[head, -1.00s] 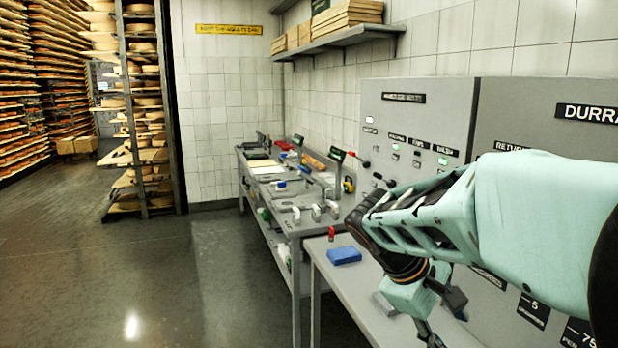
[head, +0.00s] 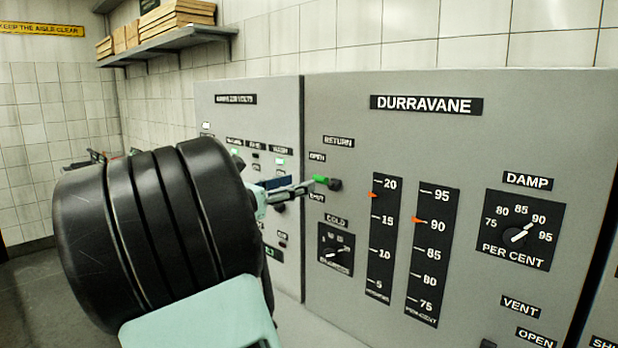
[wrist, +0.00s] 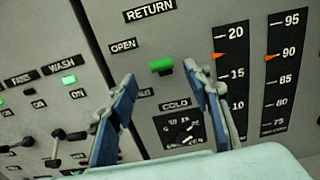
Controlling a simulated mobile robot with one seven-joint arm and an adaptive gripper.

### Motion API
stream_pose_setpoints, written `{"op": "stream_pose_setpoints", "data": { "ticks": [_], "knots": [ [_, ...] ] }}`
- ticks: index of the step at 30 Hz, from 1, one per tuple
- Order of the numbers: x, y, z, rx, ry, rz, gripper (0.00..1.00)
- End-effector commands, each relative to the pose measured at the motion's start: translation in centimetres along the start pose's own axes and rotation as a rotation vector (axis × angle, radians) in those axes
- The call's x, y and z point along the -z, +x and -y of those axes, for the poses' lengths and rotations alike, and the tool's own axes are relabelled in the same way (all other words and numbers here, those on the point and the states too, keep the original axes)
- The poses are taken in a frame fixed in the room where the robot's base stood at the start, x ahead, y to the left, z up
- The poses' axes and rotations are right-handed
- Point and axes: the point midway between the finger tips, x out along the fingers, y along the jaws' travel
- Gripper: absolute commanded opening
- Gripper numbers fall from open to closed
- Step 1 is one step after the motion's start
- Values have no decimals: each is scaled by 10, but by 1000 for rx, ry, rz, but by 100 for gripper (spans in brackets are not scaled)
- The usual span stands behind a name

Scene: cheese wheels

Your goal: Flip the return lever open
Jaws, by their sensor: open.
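The return lever (head: 321,180) has a green grip and a dark hub on the grey panel, under the RETURN label. Its grip points left, between the OPEN label (head: 317,157) above and a lower label partly covered by my gripper. In the wrist view the lever (wrist: 160,66) shows between and just beyond my fingertips. My gripper (wrist: 161,76) is open, its blue-grey fingers spread to either side of the lever. In the head view my gripper (head: 298,188) reaches from the left, close to the grip. I cannot tell whether it touches.
The COLD dial (head: 336,250) sits below the lever. Two upright scales (head: 379,240) with orange pointers are to its right, then the DAMP dial (head: 517,232). Several small levers (wrist: 67,135) are on the neighbouring panel to the left. A shelf (head: 165,45) hangs above left.

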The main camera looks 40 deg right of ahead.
Motion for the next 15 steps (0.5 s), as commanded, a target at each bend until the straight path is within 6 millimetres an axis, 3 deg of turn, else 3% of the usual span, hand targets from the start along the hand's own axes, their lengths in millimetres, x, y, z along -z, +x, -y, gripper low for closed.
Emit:
{"op": "stream_pose_setpoints", "data": {
  "ticks": [9, 15],
  "knots": [
    [-1, 61, 2, 5, 1, -1, 45],
    [0, 85, 2, 3, 3, -1, 45]
  ]
}}
